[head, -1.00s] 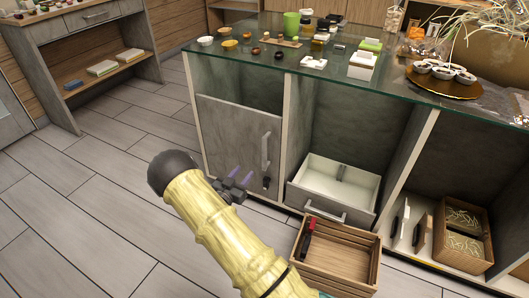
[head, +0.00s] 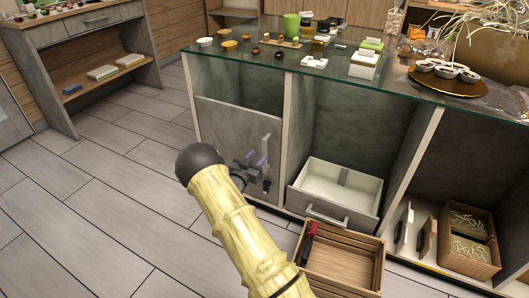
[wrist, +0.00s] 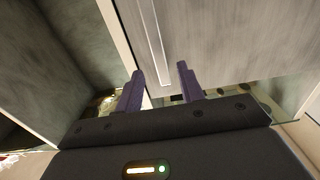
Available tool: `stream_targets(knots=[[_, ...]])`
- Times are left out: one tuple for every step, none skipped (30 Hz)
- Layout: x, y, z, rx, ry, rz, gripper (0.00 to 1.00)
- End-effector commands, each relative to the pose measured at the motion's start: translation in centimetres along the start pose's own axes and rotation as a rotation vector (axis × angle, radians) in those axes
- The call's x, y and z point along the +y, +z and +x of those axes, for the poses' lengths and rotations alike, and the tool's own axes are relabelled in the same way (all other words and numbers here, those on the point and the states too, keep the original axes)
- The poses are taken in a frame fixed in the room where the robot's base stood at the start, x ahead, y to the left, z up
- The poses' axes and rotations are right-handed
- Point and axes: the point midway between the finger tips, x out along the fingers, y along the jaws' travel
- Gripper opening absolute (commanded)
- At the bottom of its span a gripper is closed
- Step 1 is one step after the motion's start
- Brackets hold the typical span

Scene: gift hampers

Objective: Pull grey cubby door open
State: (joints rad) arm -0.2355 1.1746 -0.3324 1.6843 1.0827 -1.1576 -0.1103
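The grey cubby door (head: 225,125) closes the lower part of the left cubby under the glass-topped counter and looks shut; it also fills the upper right of the wrist view (wrist: 225,40). Its pale vertical bar handle (head: 266,144) is near its right edge, and the bar shows ahead of the fingers in the wrist view (wrist: 155,45). My gripper (head: 256,158) is in front of the handle's lower part. In the wrist view its two purple fingers (wrist: 160,68) are apart with nothing visibly gripped. I cannot tell whether they touch the handle.
A pulled-out white drawer (head: 333,187) is right of the door. A wooden crate (head: 341,262) stands on the floor in front of it. The glass counter top (head: 225,56) holds bowls and jars. The floor (head: 110,195) left of my arm is clear.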

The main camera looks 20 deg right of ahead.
Motion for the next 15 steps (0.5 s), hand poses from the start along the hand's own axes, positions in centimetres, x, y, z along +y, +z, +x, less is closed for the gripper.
stream_targets(knots=[[0.1,0.3,1.0,0.002,0.001,0.002,0.38],[0.1,0.3,1.5,0.002,0.001,0.003,0.38],[0.1,0.3,2.2,0.001,0.001,0.002,0.38],[0.0,0.3,2.7,0.001,0.001,0.002,0.38],[0.1,0.3,3.2,0.002,0.001,0.002,0.38],[0.1,0.3,3.9,0.002,0.001,0.003,0.38],[0.1,0.3,4.4,0.001,0.002,0.002,0.38],[0.0,0.3,4.8,0.002,0.001,0.002,0.38],[0.0,0.2,5.3,0.001,0.001,0.001,0.38],[0.0,0.2,5.6,0.001,0.000,0.001,0.38],[0.0,0.2,5.9,0.001,0.000,0.001,0.38],[0.0,0.1,6.1,0.001,0.000,0.001,0.38],[0.0,0.1,6.3,0.001,0.000,0.001,0.38],[0.0,0.1,6.4,0.001,-0.001,0.000,0.38],[0.0,0.0,6.5,0.000,-0.001,0.000,0.38]])
